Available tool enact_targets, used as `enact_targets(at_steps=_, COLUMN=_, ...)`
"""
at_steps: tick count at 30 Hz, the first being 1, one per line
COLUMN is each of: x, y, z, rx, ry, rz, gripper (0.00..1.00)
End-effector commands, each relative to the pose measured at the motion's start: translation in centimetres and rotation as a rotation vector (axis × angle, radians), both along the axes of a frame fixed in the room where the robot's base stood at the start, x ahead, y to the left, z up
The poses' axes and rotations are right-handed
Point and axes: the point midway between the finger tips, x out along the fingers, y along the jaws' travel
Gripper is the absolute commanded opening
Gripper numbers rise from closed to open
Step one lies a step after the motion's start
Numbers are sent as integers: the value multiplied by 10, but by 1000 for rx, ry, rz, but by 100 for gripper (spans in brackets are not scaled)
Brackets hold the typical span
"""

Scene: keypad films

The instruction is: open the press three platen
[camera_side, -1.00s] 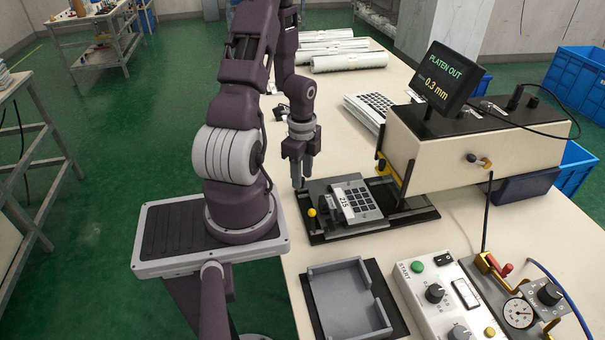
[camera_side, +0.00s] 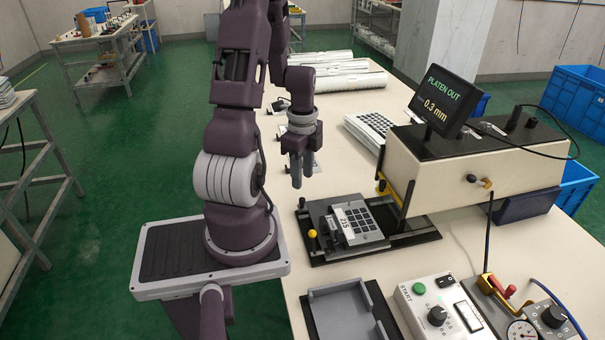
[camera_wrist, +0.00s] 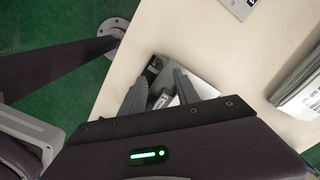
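The press three platen (camera_side: 372,243) is a grey plate on a black base, out in front of the cream press housing (camera_side: 480,170). A keypad film (camera_side: 357,222) labelled 215 lies on it. The display (camera_side: 445,100) reads PLATEN OUT, 0.3 mm. My gripper (camera_side: 300,184) hangs above the table, behind and left of the platen, apart from it. In the wrist view, my gripper (camera_wrist: 158,78) has its fingers apart, with a small grey and white item (camera_wrist: 160,97) visible between them.
A grey tray (camera_side: 342,312) lies at the front. A control box (camera_side: 418,288) with a green button and a gauge unit (camera_side: 522,330) stand to its right. A keyboard-like grey panel (camera_side: 370,128) and white rolls (camera_side: 335,82) lie behind. Table between rolls and gripper is partly clear.

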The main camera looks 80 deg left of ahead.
Motion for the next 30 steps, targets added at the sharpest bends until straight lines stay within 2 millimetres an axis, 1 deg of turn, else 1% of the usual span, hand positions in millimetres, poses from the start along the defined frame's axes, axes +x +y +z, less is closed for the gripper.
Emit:
enact_targets(at_steps=2, x=2, y=3, z=-2, rx=-17, ry=17, rz=88, gripper=37)
enact_targets(at_steps=4, x=5, y=8, z=-7, rx=-49, ry=62, rz=303, gripper=37)
enact_targets(at_steps=5, x=6, y=10, z=-9, rx=-63, ry=92, rz=424, gripper=37)
enact_targets(at_steps=6, x=8, y=13, z=-11, rx=-77, ry=138, rz=595, gripper=37)
enact_targets(at_steps=8, x=12, y=17, z=-13, rx=-84, ry=212, rz=848, gripper=37)
enact_targets(at_steps=9, x=14, y=19, z=-14, rx=-78, ry=260, rz=1002, gripper=37)
enact_targets(at_steps=12, x=19, y=22, z=-14, rx=-45, ry=360, rz=1313, gripper=37)
enact_targets(at_steps=15, x=22, y=23, z=-14, rx=-12, ry=418, rz=1487, gripper=37)
enact_targets(at_steps=18, x=21, y=20, z=-20, rx=-1, ry=441, rz=1543, gripper=37)
enact_targets(at_steps=20, x=17, y=17, z=-30, rx=-1, ry=443, rz=1546, gripper=37)
enact_targets(at_steps=24, x=9, y=9, z=-56, rx=-2, ry=441, rz=1547, gripper=37)
enact_targets(at_steps=27, x=6, y=6, z=-70, rx=-2, ry=438, rz=1545, gripper=37)
enact_targets(at_steps=30, x=4, y=4, z=-77, rx=-2, ry=437, rz=1544, gripper=37)
